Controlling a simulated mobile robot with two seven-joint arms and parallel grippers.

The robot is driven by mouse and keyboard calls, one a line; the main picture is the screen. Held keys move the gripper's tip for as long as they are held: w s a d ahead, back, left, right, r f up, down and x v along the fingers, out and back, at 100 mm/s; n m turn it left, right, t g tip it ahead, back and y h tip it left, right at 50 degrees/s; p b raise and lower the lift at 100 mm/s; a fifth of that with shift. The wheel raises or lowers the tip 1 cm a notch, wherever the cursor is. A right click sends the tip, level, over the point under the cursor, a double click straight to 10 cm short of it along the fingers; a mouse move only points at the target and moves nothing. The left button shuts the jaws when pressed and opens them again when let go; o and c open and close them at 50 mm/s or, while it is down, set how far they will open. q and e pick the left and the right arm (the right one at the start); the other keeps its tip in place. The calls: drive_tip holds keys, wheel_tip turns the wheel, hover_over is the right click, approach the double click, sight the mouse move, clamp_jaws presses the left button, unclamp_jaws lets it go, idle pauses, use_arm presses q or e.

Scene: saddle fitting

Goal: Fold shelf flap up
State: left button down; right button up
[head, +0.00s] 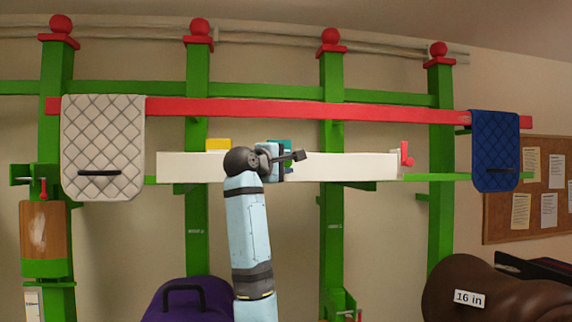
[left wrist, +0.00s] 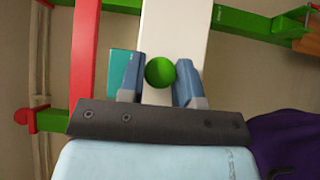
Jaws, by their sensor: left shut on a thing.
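The shelf flap is a long white panel (head: 350,166) across the green posts, below the red rail. Its broad face shows to me, with a red latch piece (head: 406,155) at its right end. A round green knob (left wrist: 160,73) sits on the flap in the left wrist view. My left gripper (head: 284,163) is at the middle of the flap, its two fingers either side of the knob and shut on it. In the head view my own wrist hides the knob. My right gripper is not in view.
A yellow box (head: 218,145) and a teal box (head: 280,145) show above the flap's top edge. The red rail (head: 300,110) runs close above, with a grey quilted pad (head: 104,140) and a blue pad (head: 495,145) hung over it. Purple (head: 186,300) and brown (head: 495,300) saddle-like shapes stand below.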

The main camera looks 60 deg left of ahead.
use_arm(q)
drive_tip(key=shift+r, duration=0.1)
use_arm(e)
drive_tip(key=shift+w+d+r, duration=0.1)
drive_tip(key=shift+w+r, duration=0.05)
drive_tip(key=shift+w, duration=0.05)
use_arm(q)
drive_tip(key=c, duration=0.8)
unclamp_jaws()
drive_tip(key=shift+w+a, duration=0.1)
drive_tip(key=b+v, duration=0.4)
drive_tip(key=v, duration=0.9)
drive_tip(key=shift+s+d+r, duration=0.1)
drive_tip(key=shift+s+d, duration=0.15)
drive_tip(key=shift+s, duration=0.1)
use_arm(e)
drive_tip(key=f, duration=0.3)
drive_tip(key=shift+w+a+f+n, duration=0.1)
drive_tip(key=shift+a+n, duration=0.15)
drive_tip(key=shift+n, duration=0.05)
